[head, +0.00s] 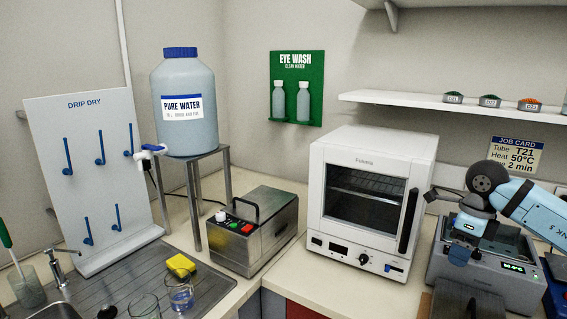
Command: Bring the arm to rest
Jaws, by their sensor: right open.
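My right arm comes in from the right edge, light blue with grey joints. My right gripper (461,254) points down over the front left part of a grey bench device (482,284) with a lit green display. The gripper is open, and I see nothing held in it. Its fingertips are small here, and I cannot tell whether they touch the device. The arm hides part of the device and part of the job card (516,154) on the wall. My left gripper is not in view.
A white oven (366,200) stands left of the device, and a grey metal box (255,232) stands further left. A wall shelf (430,108) with several small dishes is above. A sink drainer (135,285) with glasses is at lower left. A water tank (186,100) stands on a stand.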

